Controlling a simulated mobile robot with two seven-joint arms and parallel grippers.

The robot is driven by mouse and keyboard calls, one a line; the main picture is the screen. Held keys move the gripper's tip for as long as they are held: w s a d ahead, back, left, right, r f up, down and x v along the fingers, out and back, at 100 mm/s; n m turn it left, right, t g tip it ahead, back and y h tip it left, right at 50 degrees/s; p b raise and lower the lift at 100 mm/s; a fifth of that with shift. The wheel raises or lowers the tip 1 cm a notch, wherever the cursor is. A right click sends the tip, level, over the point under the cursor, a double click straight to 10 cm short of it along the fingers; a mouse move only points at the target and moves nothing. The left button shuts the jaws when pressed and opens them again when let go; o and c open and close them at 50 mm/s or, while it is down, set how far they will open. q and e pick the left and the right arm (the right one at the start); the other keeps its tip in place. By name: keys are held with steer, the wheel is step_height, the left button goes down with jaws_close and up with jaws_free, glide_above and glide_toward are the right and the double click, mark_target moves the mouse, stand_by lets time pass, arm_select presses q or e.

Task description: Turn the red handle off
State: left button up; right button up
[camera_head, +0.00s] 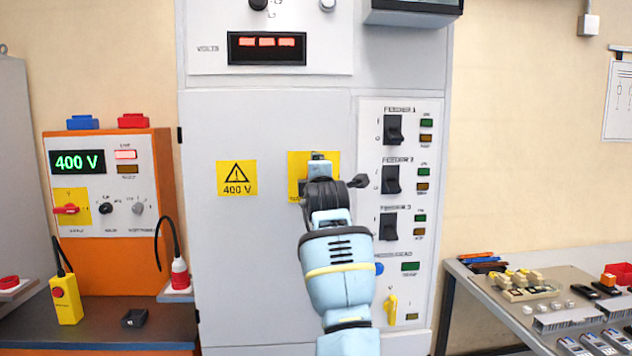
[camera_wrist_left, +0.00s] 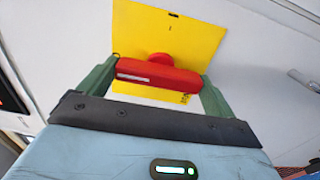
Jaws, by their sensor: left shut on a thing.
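The red handle (camera_wrist_left: 158,76) sits on a yellow plate (camera_wrist_left: 165,30) on the grey cabinet door. In the left wrist view it lies between the two green fingers of my left gripper (camera_wrist_left: 160,80), nearly level in the picture and tilted slightly down to the right. The gripper is shut on it, one finger at each end. In the head view the left gripper (camera_head: 319,165) covers the middle of the yellow plate (camera_head: 296,168), and the handle is hidden behind it. My right gripper is not in view.
Right of the plate is a panel of black feeder switches (camera_head: 392,180) with a yellow knob (camera_head: 391,308) below. An orange box (camera_head: 163,190) at the left carries another small red handle (camera_head: 66,209). A workbench (camera_head: 470,272) with parts stands at the right.

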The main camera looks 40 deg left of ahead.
arm_select(q)
steer(key=o, duration=1.1)
steer(key=shift+d, duration=0.1)
steer(key=v, duration=0.7)
steer(key=shift+s+d+b, duration=0.15)
steer(key=shift+s+b, duration=0.2)
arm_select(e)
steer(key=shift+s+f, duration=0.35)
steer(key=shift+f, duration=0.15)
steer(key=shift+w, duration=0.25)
arm_select(q)
steer(key=shift+f, duration=0.1)
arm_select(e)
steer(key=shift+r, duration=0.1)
